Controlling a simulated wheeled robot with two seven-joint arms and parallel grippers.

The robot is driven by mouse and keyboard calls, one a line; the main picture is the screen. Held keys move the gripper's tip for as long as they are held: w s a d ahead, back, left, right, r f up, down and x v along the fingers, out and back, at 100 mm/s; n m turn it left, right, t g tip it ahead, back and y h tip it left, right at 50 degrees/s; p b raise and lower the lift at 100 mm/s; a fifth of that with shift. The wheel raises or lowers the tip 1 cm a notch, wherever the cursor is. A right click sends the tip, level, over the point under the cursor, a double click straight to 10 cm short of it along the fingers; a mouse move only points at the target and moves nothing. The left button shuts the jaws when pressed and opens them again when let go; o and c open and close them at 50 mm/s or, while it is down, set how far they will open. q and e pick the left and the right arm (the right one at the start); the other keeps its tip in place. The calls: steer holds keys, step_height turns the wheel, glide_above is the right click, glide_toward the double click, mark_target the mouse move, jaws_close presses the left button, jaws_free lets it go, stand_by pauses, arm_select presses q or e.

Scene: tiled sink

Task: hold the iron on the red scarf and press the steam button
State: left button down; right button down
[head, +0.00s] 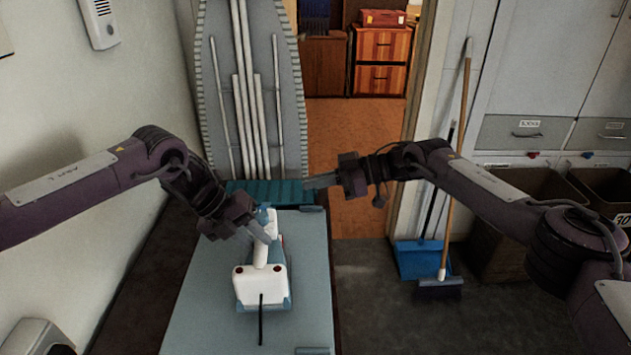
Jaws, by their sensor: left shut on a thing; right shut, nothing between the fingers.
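The white and blue iron (247,285) stands on the light blue board (205,320), its rear end with a dark cord toward me. My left gripper (262,233) is shut on the iron's handle and partly covers its front. A small patch of red shows just right of the iron; I cannot tell whether it is part of the iron or of the scarf. No red scarf is otherwise clearly visible. My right gripper (312,183) is shut and empty, above the board's far right corner and apart from the iron. The steam button cannot be made out.
A teal ribbed item (270,192) lies at the board's far end. An upright grey ironing board (208,100) leans behind it. A broom (440,287) and blue dustpan (412,262) stand on the right, near dark bins (500,240). The near part of the board is mostly clear.

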arm_select(q)
steer(key=shift+w+r, duration=0.15)
steer(key=shift+r, duration=0.15)
steer(key=shift+w+r+p, duration=0.1)
steer(key=shift+r+p, duration=0.2)
steer(key=shift+p, duration=0.1)
steer(key=shift+r+p, duration=0.75)
steer(key=shift+r, duration=0.15)
steer(key=shift+r+p, duration=1.8)
steer(key=shift+r, duration=0.4)
steer(key=shift+d, duration=0.1)
